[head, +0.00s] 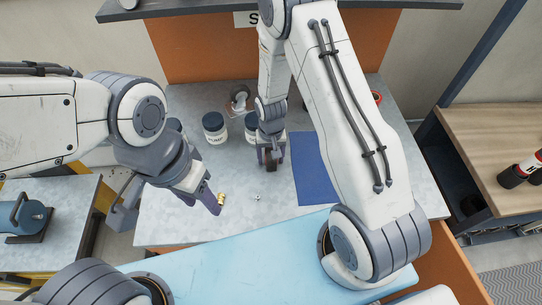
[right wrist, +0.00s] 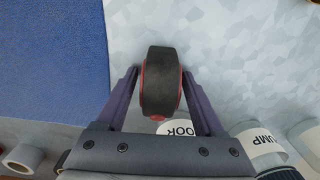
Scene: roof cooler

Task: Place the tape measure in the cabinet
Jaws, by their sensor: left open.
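The tape measure (right wrist: 160,85), black and round with red sides, is between the two fingers of my right gripper (right wrist: 160,75) in the right wrist view. The fingers appear to press on both its sides. In the head view my right gripper (head: 270,160) points down over the grey bench, left of the blue mat, with the dark tape measure partly hidden in it. I cannot tell whether it touches the bench. My left gripper (head: 168,205) is open and empty over the bench's left front part. I cannot clearly make out a cabinet.
Labelled jars (head: 214,127) stand behind my right gripper, with a tape roll (head: 240,100) further back. A blue mat (head: 314,170) lies to its right. A small brass part (head: 221,198) and a small metal part (head: 257,197) lie in front. A wood-topped unit (head: 490,140) stands at right.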

